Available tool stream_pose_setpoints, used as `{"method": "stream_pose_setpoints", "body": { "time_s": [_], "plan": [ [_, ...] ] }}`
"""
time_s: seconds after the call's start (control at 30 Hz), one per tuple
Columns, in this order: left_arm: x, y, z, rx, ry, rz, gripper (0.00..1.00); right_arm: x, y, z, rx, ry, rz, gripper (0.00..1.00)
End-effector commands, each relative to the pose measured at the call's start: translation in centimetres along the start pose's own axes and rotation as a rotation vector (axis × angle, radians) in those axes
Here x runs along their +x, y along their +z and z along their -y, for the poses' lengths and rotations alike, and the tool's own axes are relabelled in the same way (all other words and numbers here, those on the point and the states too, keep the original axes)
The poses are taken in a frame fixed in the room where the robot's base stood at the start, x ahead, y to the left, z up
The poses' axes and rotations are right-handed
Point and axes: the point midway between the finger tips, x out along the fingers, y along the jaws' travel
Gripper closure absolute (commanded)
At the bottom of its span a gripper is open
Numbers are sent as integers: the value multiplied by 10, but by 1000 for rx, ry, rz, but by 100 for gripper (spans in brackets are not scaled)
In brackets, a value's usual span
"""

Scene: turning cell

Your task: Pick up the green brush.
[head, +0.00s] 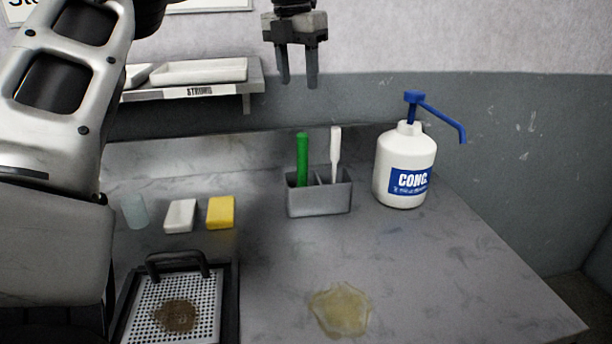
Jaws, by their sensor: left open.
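The green brush (302,158) stands upright in the left compartment of a grey two-part holder (318,202) on the bench. Its lower end is hidden inside the holder. A white brush-like tool (335,155) stands in the right compartment. My left gripper (298,82) is at the top middle, above the green brush, with its fingers pointing down. It is open and empty, apart from the brush. My right gripper is not in view.
A white pump bottle (402,170) with a blue spout stands right of the holder. Yellow (220,212) and white (180,216) blocks lie left. A perforated tray (207,291) is in front left, and a yellowish puddle (341,309) in front. A wall shelf (252,78) is behind.

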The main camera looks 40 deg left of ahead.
Motion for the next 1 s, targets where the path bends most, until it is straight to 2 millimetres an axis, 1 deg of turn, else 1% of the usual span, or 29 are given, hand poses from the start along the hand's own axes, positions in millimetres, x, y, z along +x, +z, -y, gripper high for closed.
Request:
{"method": "stream_pose_setpoints", "body": {
  "time_s": [0.4,0.53,0.77,0.9,1.0],
  "plan": [
    [82,-1,0,3,-4,-3,52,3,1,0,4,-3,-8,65],
    [98,0,0,1,-5,-1,52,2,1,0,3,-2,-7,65],
    [114,-1,-1,2,-4,-2,52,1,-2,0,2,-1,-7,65],
    [135,-3,-2,2,-5,-3,52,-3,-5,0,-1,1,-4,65],
    [148,-2,-3,1,-4,-1,52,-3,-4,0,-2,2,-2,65]
  ]
}}
